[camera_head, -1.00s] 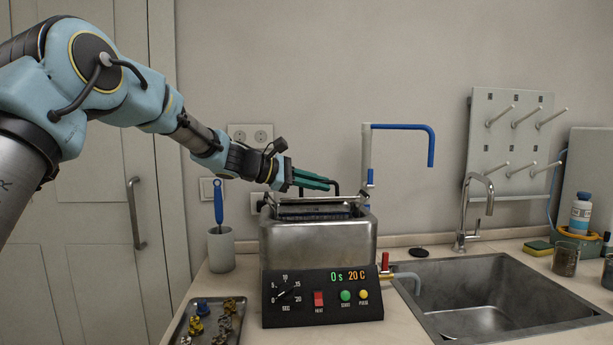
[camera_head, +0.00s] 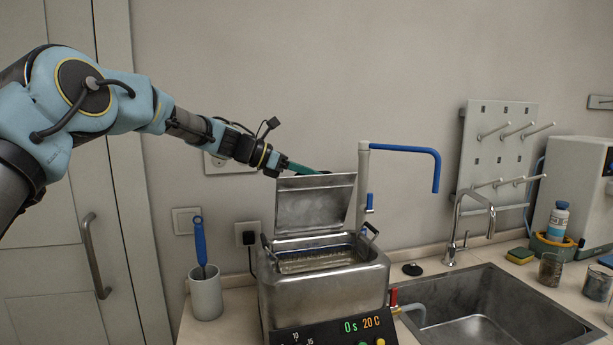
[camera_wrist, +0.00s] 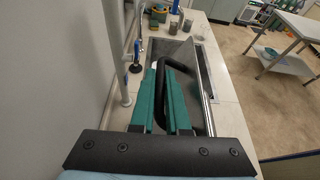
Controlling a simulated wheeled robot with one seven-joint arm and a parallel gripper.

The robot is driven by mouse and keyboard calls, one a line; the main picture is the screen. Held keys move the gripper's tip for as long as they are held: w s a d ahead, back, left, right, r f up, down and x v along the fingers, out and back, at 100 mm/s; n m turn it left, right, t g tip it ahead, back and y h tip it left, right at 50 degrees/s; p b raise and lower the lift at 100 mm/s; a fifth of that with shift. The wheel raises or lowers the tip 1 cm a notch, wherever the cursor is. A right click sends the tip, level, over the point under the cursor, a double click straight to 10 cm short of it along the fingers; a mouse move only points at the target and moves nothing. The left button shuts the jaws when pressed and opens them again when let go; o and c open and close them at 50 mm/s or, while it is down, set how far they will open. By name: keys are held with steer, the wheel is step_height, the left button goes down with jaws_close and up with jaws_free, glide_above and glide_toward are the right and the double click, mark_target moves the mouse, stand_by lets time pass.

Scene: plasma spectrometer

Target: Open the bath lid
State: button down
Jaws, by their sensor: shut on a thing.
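The bath (camera_head: 325,290) is a steel box with a control panel at its front, reading 0 s and 20 C. Its lid (camera_head: 312,205) stands raised, nearly upright, at the back of the bath opening. My gripper (camera_head: 318,171) is at the lid's top edge, coming from the left. In the wrist view the green fingers of my gripper (camera_wrist: 166,98) are closed on the black lid handle (camera_wrist: 180,68). The lid (camera_wrist: 207,95) shows there nearly edge-on. A basket (camera_head: 315,258) sits in the open bath. The fingertips are partly hidden behind the lid in the head view.
A sink (camera_head: 490,308) with a steel tap (camera_head: 457,220) is to the right. A white post with a blue spout (camera_head: 405,150) rises behind the bath. A cup with a blue-handled brush (camera_head: 206,295) stands left of it.

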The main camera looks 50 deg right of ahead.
steer(key=shift+w+d+n+g+y, duration=0.25)
steer(key=shift+w+d+n, duration=0.25)
steer(key=shift+w+d, duration=0.3)
steer(key=shift+w+d+n+g+y, duration=0.25)
steer(key=shift+w+d+n, duration=0.3)
steer(key=shift+w, duration=0.45)
